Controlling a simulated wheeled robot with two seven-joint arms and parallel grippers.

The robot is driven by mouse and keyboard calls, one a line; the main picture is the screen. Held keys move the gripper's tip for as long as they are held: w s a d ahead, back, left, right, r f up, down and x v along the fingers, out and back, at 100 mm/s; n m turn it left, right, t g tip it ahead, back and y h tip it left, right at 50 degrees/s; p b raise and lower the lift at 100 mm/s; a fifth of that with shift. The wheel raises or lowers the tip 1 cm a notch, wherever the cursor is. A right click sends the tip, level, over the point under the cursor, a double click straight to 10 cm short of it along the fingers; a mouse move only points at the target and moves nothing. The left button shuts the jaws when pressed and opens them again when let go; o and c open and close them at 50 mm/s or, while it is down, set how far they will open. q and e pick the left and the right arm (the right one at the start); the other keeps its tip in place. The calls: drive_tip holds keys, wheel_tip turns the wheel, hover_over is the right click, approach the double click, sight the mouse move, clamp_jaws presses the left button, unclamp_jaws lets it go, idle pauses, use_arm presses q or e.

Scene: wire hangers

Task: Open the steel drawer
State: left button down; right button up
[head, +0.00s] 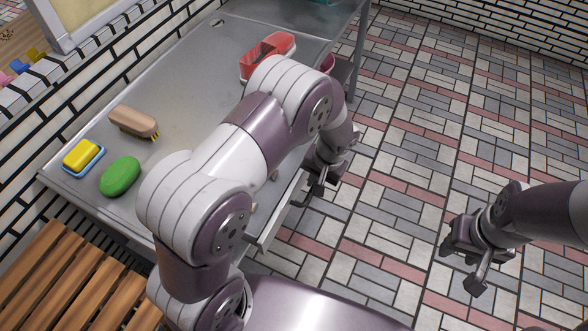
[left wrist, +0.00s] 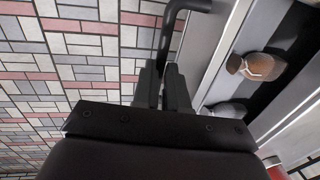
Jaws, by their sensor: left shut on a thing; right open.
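The steel drawer (head: 275,222) sits under the steel table and stands partly open; my left arm hides much of it. In the left wrist view its grey front panel (left wrist: 214,50) runs beside a dark interior. A black bar handle (left wrist: 167,35) is on the drawer's front. My left gripper (left wrist: 163,82) is shut on this handle, with a finger on each side. In the head view my left gripper (head: 316,190) is at the table's right side, partly hidden by its arm. My right gripper (head: 466,268) is open and empty over the floor, apart from the drawer.
A brown-and-white object (left wrist: 256,67) and a grey one (left wrist: 228,110) lie inside the drawer. On the table (head: 190,75) are a brush (head: 133,121), a yellow sponge in a blue dish (head: 82,157), a green oval (head: 120,177) and a red item (head: 268,55). Tiled floor at right is clear.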

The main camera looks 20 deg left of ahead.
use_arm(q)
drive_tip(key=shift+s+d, duration=0.15)
drive_tip(key=shift+d, duration=1.3)
drive_tip(key=shift+s+d, duration=0.1)
drive_tip(key=shift+d, duration=1.3)
drive_tip(key=c, duration=1.4)
unclamp_jaws()
drive_tip(key=shift+c, duration=0.2)
drive_tip(key=shift+r, duration=0.1)
wheel_tip(320, 180, up, 12)
drive_tip(key=d+p, duration=0.1)
drive_tip(key=d, duration=0.1)
drive_tip(key=shift+s+d+r, duration=0.15)
drive_tip(key=shift+s+r, duration=0.05)
drive_tip(key=shift+r, duration=0.05)
